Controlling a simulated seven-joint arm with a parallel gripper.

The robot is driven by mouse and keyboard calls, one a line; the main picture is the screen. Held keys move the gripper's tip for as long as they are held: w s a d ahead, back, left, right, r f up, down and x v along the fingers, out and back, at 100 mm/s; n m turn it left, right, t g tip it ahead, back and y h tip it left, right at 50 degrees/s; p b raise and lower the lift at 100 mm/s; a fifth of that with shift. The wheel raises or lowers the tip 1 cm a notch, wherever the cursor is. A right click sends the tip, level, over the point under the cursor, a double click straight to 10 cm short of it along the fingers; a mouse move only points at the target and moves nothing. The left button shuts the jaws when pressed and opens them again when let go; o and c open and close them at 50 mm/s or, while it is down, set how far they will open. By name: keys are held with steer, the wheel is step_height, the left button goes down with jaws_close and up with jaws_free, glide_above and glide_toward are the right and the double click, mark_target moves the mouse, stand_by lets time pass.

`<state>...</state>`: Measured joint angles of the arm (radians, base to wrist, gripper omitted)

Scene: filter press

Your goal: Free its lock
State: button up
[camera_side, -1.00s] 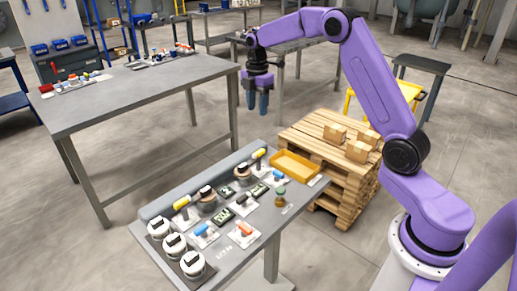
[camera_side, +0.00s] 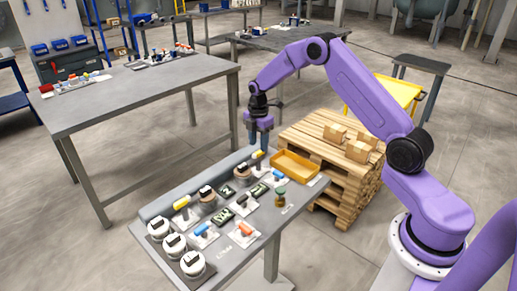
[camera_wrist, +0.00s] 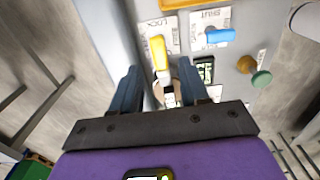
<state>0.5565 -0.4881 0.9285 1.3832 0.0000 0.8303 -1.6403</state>
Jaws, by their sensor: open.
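A yellow lock handle (camera_wrist: 160,55) sits on a white plate marked LOCK in the wrist view. In the side view, the far yellow handle (camera_side: 258,155) is partly hidden by my gripper (camera_side: 258,147). My gripper (camera_wrist: 158,69) is open and empty, pointing down over the far end of the panel bench. In the wrist view its two fingers appear on either side of the yellow handle's lower end. I cannot tell the height gap exactly. A second yellow handle (camera_side: 181,202) is at the near left of the panel.
A blue handle (camera_wrist: 221,36) and a green knob (camera_wrist: 262,79) are close on the right in the wrist view. An orange tray (camera_side: 274,168) lies at the bench's far end. White round caps (camera_side: 174,244) stand at the near left. A pallet with boxes (camera_side: 357,151) is behind.

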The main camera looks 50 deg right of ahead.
mark_target(259, 151)
steer(key=shift+f, duration=1.6)
jaws_close()
